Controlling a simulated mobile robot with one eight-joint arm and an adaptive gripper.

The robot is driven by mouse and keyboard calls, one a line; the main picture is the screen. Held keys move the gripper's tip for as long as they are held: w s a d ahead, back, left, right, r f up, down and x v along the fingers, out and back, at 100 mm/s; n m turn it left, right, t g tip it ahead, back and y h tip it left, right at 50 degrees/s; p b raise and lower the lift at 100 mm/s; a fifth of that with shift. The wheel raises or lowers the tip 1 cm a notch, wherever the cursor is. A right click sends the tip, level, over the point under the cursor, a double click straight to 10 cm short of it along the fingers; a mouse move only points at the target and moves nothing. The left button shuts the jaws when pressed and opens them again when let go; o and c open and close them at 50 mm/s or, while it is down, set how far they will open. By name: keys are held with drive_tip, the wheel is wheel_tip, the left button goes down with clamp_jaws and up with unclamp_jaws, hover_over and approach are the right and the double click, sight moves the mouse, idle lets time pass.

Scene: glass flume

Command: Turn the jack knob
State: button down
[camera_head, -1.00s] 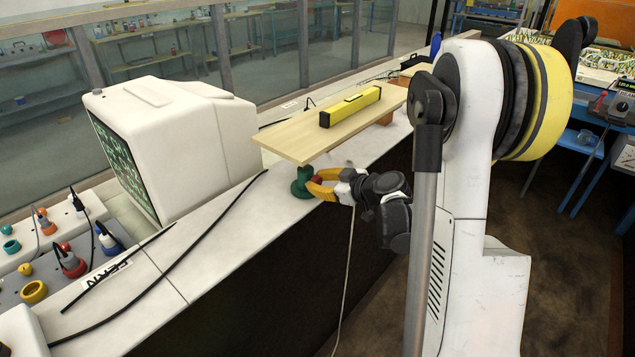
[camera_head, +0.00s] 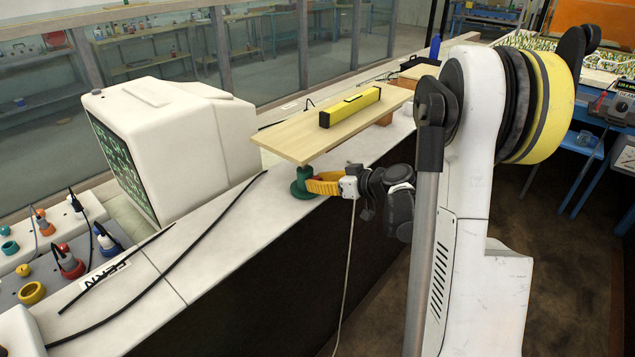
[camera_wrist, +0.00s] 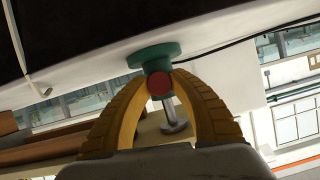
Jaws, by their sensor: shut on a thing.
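The jack (camera_head: 303,184) is green and stands on the white ledge under the near left end of a wooden board (camera_head: 310,140). In the wrist view the jack's green base (camera_wrist: 153,55) shows upside down, with its red round knob (camera_wrist: 160,84) in front and a metal stem (camera_wrist: 173,117) toward the board. My gripper (camera_head: 314,184) has yellow fingers and reaches the jack from the right. In the wrist view its fingers (camera_wrist: 161,76) are shut on the jack knob, one on each side. The knob is hidden in the head view.
A yellow spirit level (camera_head: 350,107) lies on the board, whose far end rests on a brown block (camera_head: 385,118). A white monitor (camera_head: 175,140) stands to the left. A black cable (camera_head: 190,245) runs along the ledge. A thin pale cord (camera_head: 348,265) hangs below my gripper.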

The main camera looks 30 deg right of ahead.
drive_tip(key=c, duration=1.1)
unclamp_jaws()
drive_tip(key=shift+s, duration=0.1)
drive_tip(key=v, duration=1.2)
drive_tip(key=shift+r, duration=0.1)
